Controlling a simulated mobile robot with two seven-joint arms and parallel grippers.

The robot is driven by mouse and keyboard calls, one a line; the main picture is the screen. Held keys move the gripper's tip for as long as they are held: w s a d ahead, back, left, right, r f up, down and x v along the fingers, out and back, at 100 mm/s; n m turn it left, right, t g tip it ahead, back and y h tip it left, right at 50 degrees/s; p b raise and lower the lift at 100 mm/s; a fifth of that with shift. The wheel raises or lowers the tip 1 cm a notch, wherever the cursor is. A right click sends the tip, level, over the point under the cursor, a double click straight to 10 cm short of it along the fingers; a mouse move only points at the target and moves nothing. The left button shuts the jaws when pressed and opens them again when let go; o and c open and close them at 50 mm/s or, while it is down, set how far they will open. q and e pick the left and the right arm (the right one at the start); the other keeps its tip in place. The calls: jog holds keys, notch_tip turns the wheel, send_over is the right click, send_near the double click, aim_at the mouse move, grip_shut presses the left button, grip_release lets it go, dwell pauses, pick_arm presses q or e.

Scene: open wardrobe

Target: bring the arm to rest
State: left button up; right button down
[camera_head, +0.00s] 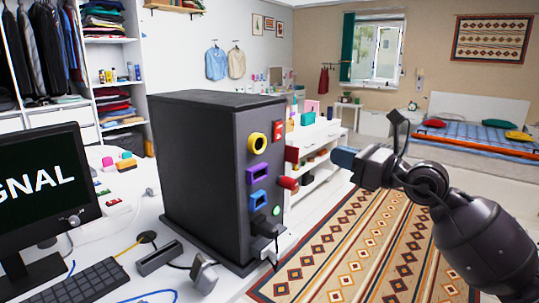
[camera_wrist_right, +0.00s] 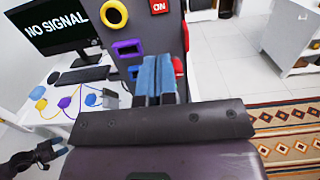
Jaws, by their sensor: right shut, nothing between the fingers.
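My right arm comes in from the right in the head view. Its gripper (camera_head: 345,158) is shut and empty, with blue fingertips pointing left. It is in the air to the right of the black computer tower (camera_head: 200,165) and looks apart from it. In the wrist view the closed blue fingers (camera_wrist_right: 157,78) are in front of the tower's port panel. A dark gripper with a bluish tip, apparently my left one (camera_wrist_right: 45,154), shows small at the lower left of the wrist view; its jaws are too small to read. No left arm shows in the head view.
The tower has a yellow ring (camera_head: 258,143), purple and blue ports, a red switch (camera_head: 278,130) and a red knob-like part (camera_head: 288,183). A monitor (camera_head: 45,190), keyboard (camera_head: 80,285) and cables share the white desk. Patterned rug (camera_head: 360,250) and open floor lie to the right.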

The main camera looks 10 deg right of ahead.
notch_tip(320, 180, up, 4)
jog(key=s+m+t+y, duration=0.2)
jog(key=m+y, duration=0.2)
jog(key=m, duration=0.1)
jog(key=s+d+f+m+t+h, duration=0.1)
jog(key=s+d+f+m+h, duration=0.15)
jog(key=f+m+h, duration=0.9)
jog(key=s+d+f+m+h, duration=0.1)
jog(key=s+f+m+h, duration=0.2)
jog(key=f+m, duration=1.6)
jog(key=s+a+f+m+g, duration=0.2)
jog(key=s+f+m+g, duration=0.1)
jog(key=s+f, duration=0.8)
jog(key=s+a+f+m+g+h, duration=0.1)
jog(key=s+a+f+m+g, duration=0.1)
jog(key=s+f, duration=0.9)
jog(key=shift+s+m+g, duration=0.6)
jog(key=shift+m+g, duration=0.3)
jog(key=shift+m, duration=0.15)
